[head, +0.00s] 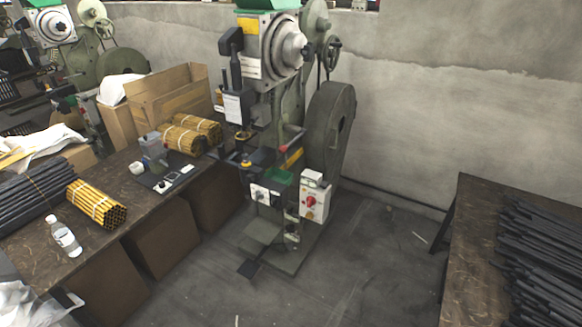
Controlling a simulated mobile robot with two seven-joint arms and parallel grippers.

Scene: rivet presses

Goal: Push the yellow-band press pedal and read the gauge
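A grey-green rivet press (331,125) with a large flywheel stands in the middle of the head view. A yellow band (294,157) shows on its body below the flywheel's left side. A dark flat pedal (249,268) lies low at the front of its base, near the floor. No dial that I can clearly tell as a gauge shows; a white box with a red knob (311,202) sits on the press's right side. Neither of my grippers is in view, and nothing of mine touches the press or pedal.
A brown workbench (112,240) with tied rods, a clear bottle (65,236) and a cardboard box (170,96) stands left. A second table (468,235) with dark bars stands right. The concrete floor (355,275) between is mostly clear. Another press (52,28) is at the back left.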

